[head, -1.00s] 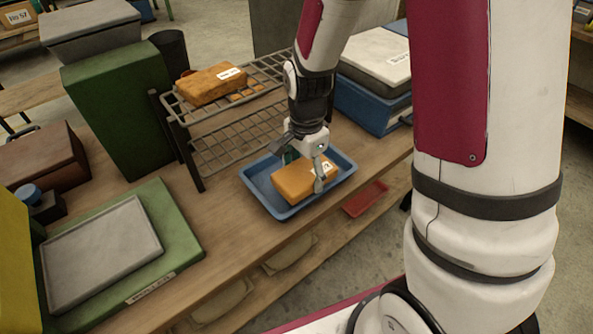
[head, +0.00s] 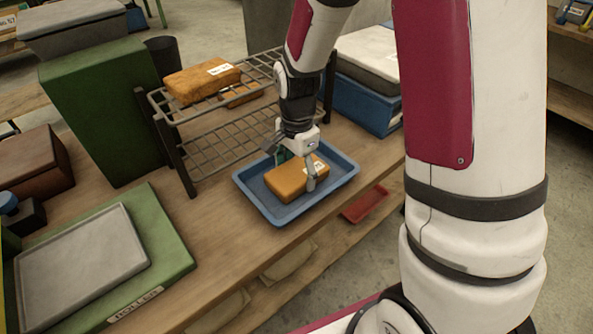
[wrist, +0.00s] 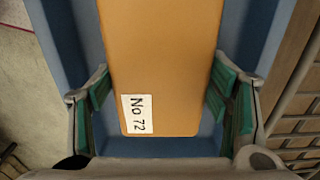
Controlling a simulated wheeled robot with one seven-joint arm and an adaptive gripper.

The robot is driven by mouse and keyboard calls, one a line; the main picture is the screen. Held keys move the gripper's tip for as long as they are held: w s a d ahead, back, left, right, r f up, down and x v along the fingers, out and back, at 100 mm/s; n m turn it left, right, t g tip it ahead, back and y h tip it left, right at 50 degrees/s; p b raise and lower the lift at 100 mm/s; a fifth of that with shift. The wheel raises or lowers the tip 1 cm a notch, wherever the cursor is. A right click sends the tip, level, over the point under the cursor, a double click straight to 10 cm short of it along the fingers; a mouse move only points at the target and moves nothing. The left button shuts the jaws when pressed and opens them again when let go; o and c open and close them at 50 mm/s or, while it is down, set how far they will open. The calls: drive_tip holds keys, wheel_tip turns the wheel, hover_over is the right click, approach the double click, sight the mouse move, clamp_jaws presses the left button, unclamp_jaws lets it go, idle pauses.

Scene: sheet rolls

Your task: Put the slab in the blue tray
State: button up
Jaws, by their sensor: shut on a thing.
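The orange-brown slab (head: 290,182) with a white label is within the outline of the blue tray (head: 347,180). In the wrist view the slab (wrist: 165,60) lies between the green finger pads, its label reading "No 72". My gripper (head: 297,171) points down over the tray and is shut on the slab's sides. Blue tray floor and walls (wrist: 262,40) show around the slab. Whether the slab's underside touches the tray floor is hidden.
A wire rack (head: 215,140) stands left of the tray, with another labelled slab (head: 200,82) on top. A blue box (head: 365,105) stands behind right. A green roller board (head: 165,255) with a grey plate lies front left. Bare wood lies between.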

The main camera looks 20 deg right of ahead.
sight(297, 170)
drive_tip(key=shift+f, duration=0.2)
drive_tip(key=o, duration=1.7)
wheel_tip(297, 170, up, 12)
drive_tip(key=p, duration=0.2)
drive_tip(key=s+r+n+t, duration=0.1)
drive_tip(key=s+r+n, duration=0.6)
drive_tip(key=s+r, duration=0.4)
drive_tip(key=s+n, duration=0.2)
drive_tip(key=s, duration=0.2)
drive_tip(key=s+n+t, duration=0.1)
drive_tip(key=s+n, duration=0.2)
drive_tip(key=s, duration=0.2)
drive_tip(key=s+n, duration=0.2)
drive_tip(key=s, duration=0.3)
drive_tip(key=shift+s+d+t, duration=0.1)
drive_tip(key=shift+s+t, duration=0.05)
drive_tip(key=shift+t, duration=0.15)
